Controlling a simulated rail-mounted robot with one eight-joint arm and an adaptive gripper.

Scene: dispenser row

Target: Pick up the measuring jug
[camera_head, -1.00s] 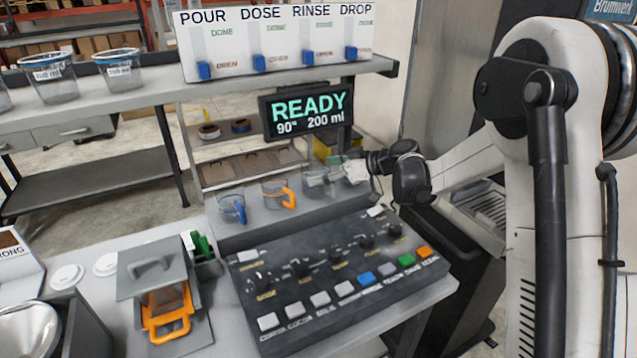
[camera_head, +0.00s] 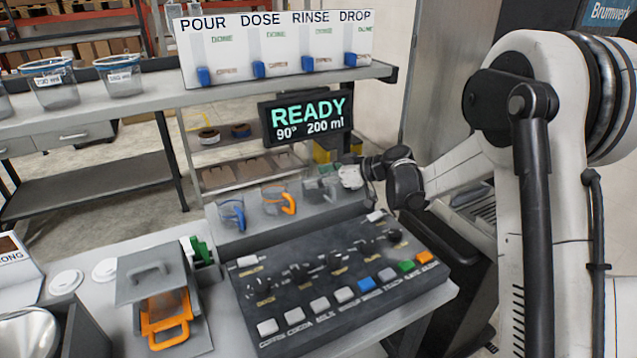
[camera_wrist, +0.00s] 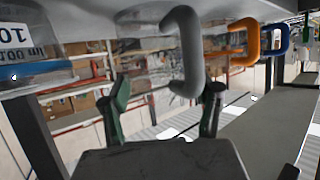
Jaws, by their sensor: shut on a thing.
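A clear measuring jug with a grey handle (camera_head: 318,188) stands at the right end of a row of three jugs on the ledge behind the control panel. My gripper (camera_head: 338,180) is at its right side and shut on it. In the wrist view the grey handle (camera_wrist: 186,50) hangs large between the two green-tipped fingers of my gripper (camera_wrist: 168,92); the contact itself is hard to see. Whether the jug is clear of the ledge, I cannot tell. A jug with an orange handle (camera_head: 287,203) and one with a blue handle (camera_head: 238,213) stand to its left.
The control panel (camera_head: 345,270) with knobs and buttons lies in front of the ledge. The READY screen (camera_head: 307,117) stands just behind the jugs. Labelled clear containers (camera_head: 50,85) sit on the upper shelf at left. A grey lidded box with an orange handle (camera_head: 165,320) is at front left.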

